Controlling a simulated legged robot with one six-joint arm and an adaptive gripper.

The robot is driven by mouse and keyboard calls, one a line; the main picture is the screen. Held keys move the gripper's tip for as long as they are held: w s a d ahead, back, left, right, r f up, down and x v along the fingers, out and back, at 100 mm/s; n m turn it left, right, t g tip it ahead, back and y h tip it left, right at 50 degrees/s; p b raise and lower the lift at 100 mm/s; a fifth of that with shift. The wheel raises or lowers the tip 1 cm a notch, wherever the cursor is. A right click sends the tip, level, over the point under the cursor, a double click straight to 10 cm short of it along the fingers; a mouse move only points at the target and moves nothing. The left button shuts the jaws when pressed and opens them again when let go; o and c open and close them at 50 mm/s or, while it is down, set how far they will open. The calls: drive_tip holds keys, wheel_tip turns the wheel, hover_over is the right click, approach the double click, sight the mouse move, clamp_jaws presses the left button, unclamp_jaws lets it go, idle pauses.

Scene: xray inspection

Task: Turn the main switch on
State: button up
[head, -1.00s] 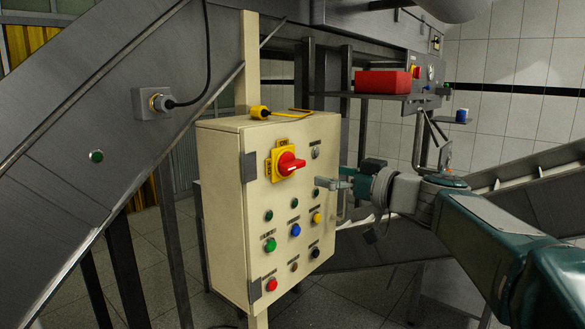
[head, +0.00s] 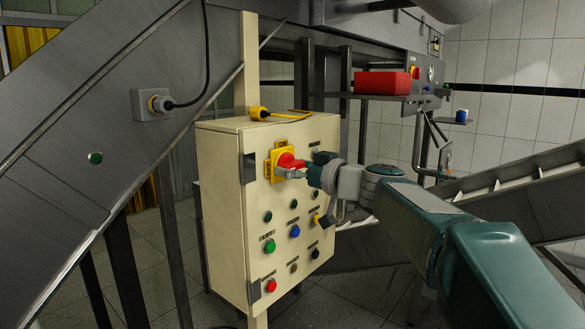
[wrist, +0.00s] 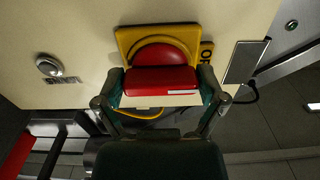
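The main switch is a red rotary handle (head: 287,161) on a yellow plate (head: 269,167), high on the front of a cream control box (head: 228,193). The handle also shows in the wrist view (wrist: 160,80), lying across the picture with a white mark near its right end. My gripper (head: 292,173) is at the switch in the head view and partly covers the handle. In the wrist view my gripper (wrist: 161,84) has its fingers spread wide, one at each end of the red handle. Any gap or contact there is too small to judge.
Several push buttons, such as a green one (head: 270,246) and a red one (head: 271,286), sit lower on the box. A red box (head: 383,83) rests on a shelf behind. A metal conveyor chute (head: 70,130) rises at left.

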drive_tip(key=shift+c, duration=0.9)
drive_tip(key=shift+m, duration=0.4)
drive_tip(key=m, duration=0.3)
drive_tip(key=shift+m, duration=0.3)
drive_tip(key=m, duration=0.4)
drive_tip(key=shift+m, duration=0.3)
drive_tip(key=m, duration=0.4)
drive_tip(key=shift+m, duration=0.3)
drive_tip(key=shift+f+m, duration=0.1)
drive_tip(key=shift+m, duration=2.1)
